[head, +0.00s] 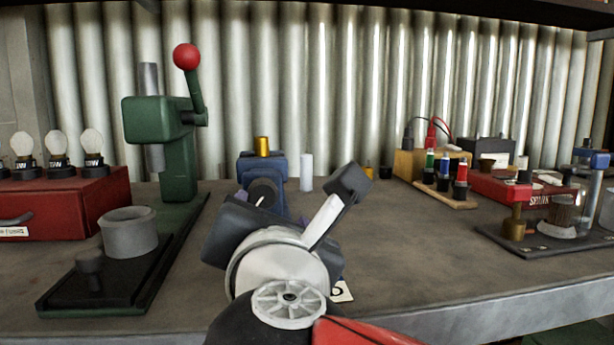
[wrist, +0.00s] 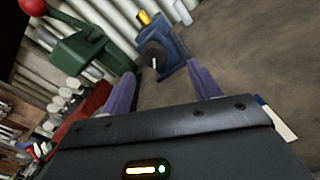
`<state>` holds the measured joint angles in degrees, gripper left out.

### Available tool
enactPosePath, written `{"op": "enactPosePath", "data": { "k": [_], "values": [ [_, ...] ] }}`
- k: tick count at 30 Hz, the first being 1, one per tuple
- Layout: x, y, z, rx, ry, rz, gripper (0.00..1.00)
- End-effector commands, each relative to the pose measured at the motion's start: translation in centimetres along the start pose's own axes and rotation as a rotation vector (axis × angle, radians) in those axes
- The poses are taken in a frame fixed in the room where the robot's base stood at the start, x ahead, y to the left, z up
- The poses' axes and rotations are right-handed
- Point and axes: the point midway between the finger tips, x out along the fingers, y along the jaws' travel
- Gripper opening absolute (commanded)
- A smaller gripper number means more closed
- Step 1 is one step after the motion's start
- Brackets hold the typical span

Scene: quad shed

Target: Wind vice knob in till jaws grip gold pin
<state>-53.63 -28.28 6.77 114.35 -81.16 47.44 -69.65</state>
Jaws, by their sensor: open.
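The blue vice (head: 278,168) stands on the bench near the middle of the head view. The gold pin (head: 263,146) stands upright at its top; whether the jaws touch it I cannot tell. The dark round vice knob (head: 262,190) faces me, partly hidden by my arm. In the wrist view the vice (wrist: 174,48), the knob (wrist: 153,56) with a pale mark, and the gold pin (wrist: 143,17) show beyond my fingertips. My gripper (wrist: 161,82) is open and empty, its two purple fingers apart, short of the knob. In the head view my arm mostly hides the fingers.
A green press (head: 178,150) with a red-balled lever stands left of the vice, beside a red box (head: 75,200) with bulbs. A white cylinder (head: 306,172) stands just right of the vice. Several items crowd the right; the bench (head: 400,235) between is clear.

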Motion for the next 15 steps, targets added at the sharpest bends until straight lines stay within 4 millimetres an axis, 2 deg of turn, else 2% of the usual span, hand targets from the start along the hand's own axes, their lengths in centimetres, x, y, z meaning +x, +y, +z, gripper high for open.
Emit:
{"op": "enactPosePath", "data": {
  "k": [1,6,11,15],
  "values": [
    [-0.2,0.7,0.4,-0.059,0.006,0.011,0.61],
    [-0.3,0.9,0.1,-0.214,-0.008,0.020,0.61],
    [-0.2,1.0,-0.1,-0.278,-0.019,0.023,0.61],
    [0.9,1.0,-0.2,-0.286,-0.021,0.022,0.61]
  ]
}}
